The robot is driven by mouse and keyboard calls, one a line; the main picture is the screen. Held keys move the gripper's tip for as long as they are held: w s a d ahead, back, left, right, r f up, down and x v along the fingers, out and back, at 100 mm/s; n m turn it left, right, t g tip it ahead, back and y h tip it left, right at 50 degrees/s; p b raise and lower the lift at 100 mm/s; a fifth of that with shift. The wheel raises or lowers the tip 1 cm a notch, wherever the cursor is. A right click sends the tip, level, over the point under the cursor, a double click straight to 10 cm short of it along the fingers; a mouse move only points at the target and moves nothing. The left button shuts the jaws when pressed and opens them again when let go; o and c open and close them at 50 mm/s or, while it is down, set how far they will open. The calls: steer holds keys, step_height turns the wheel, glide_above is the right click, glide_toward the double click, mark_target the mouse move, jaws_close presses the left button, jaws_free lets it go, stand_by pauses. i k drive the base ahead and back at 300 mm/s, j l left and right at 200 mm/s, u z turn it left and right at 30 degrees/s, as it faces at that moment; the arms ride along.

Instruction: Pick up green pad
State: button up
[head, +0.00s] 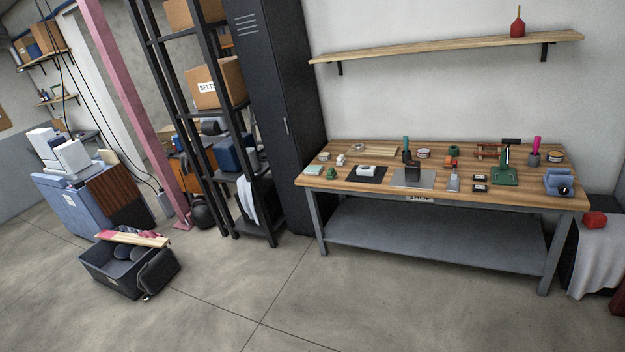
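A pale green, flat square pad (314,169) lies near the left end of the wooden workbench (455,200), toward its front edge. It looks like a thin stack, but it is small at this distance. A small dark green object (332,175) sits just right of it, and a small whitish object (340,160) stands behind to the right. My gripper is not in view. The bench is across the floor from me, and nothing covers the pad.
The bench also holds a black mat (371,181), a metal plate (402,183), a green press (508,168) and a blue vise (559,182). A dark locker (275,110) stands left of the bench. A dark crate (105,272) sits on the floor at left. The floor before the bench is clear.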

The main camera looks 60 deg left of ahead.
mark_target(331, 174)
steer(key=u, duration=1.7)
